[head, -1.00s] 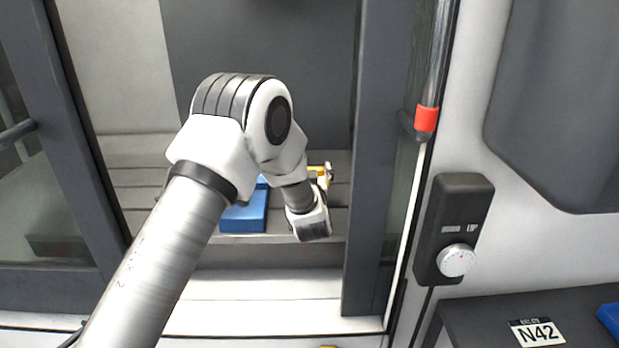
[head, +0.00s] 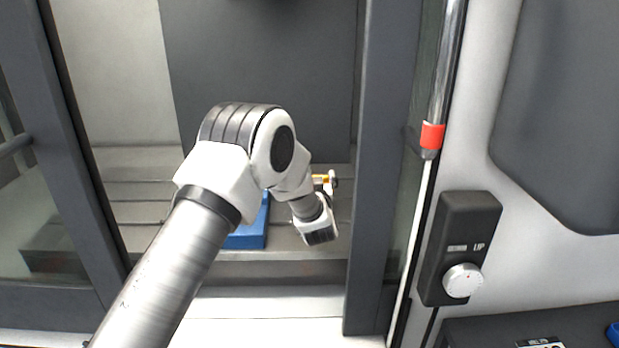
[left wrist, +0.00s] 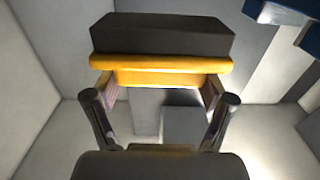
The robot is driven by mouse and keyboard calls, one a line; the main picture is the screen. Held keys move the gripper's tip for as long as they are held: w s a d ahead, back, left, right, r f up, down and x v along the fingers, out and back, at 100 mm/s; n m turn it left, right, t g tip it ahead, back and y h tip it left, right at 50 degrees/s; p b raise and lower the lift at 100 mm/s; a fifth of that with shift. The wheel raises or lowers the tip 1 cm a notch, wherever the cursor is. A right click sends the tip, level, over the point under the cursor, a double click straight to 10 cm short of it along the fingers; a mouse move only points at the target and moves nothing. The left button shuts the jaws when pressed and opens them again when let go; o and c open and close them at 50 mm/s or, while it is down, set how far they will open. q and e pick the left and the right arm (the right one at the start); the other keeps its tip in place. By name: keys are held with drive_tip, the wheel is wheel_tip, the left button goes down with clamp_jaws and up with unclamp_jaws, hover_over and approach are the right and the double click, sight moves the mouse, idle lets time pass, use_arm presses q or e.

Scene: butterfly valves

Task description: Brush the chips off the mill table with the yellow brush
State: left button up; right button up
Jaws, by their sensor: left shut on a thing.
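The yellow brush (left wrist: 160,66) has a yellow body and a dark block of bristles, and fills the upper middle of the left wrist view. My left gripper (left wrist: 160,100) is shut on it, with one finger at each side. In the head view, a bit of the brush's yellow (head: 320,179) shows beside my left gripper (head: 330,187), partly hidden by my wrist. The gripper is inside the machine, over the right part of the grey slotted mill table (head: 140,212). I cannot make out chips in these frames. My right gripper is not in view.
A blue block-like fixture (head: 250,236) sits on the table left of my wrist, partly hidden by my arm. A dark door post (head: 375,200) stands close on the right. A control box (head: 460,250) with a white knob is outside it. Blue parts (left wrist: 290,18) show upper right in the wrist view.

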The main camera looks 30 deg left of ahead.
use_arm(q)
drive_tip(key=shift+v, duration=5.35)
drive_tip(key=x, duration=0.3)
drive_tip(key=d+x, duration=0.1)
drive_tip(key=x, duration=0.2)
drive_tip(key=w+r+x, duration=0.1)
drive_tip(key=x, duration=0.2)
drive_tip(key=shift+w+d, duration=0.1)
drive_tip(key=shift+d, duration=0.15)
drive_tip(key=shift+x, duration=1.05)
drive_tip(key=shift+r+p, duration=1.95)
drive_tip(key=shift+r, duration=1.05)
